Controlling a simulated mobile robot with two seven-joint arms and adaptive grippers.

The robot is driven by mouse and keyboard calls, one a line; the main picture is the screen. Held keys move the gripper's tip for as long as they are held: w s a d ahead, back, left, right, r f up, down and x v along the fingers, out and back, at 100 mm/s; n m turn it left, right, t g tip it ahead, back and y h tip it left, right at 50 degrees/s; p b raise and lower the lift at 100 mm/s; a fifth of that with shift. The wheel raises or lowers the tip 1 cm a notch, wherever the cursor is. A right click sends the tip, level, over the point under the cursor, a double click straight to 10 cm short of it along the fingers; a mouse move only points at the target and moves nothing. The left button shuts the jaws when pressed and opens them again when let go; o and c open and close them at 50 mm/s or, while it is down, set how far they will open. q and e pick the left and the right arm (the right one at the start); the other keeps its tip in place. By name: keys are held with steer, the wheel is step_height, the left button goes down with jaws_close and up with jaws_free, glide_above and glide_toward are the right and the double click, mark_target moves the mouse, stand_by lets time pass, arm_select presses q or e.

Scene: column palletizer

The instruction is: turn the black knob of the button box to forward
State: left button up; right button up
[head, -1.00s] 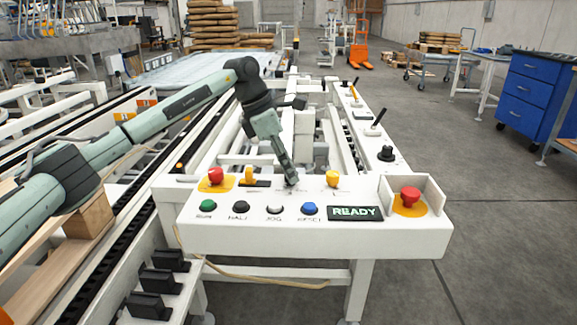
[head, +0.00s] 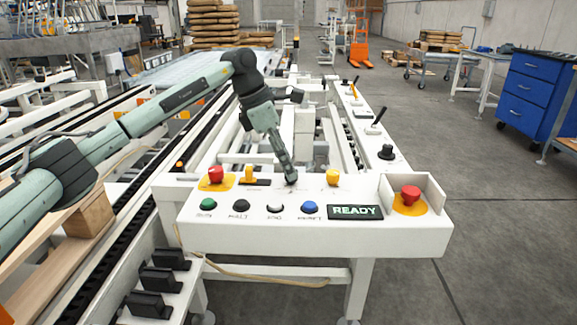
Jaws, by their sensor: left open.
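The white button box (head: 300,235) stands in front of me at the end of the conveyor. My left gripper (head: 291,181) points down at the rear middle of its top panel, between the yellow lever switch (head: 250,175) and the yellow knob (head: 333,177). The gripper is open, and its fingertips are at or just above the panel. The black knob is not clearly visible; the fingertips cover the spot between the yellow controls. I cannot tell whether the fingers touch it. My right gripper is not in view.
Red mushroom buttons (head: 215,174) and (head: 410,195) sit at the left and right of the panel. Green, black, white and blue buttons line the front beside a READY display (head: 355,212).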

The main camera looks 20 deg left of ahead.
arm_select(q)
steer(key=v, duration=1)
steer(key=shift+a+r, duration=0.25)
steer(key=shift+r, duration=0.1)
steer(key=shift+s, duration=0.1)
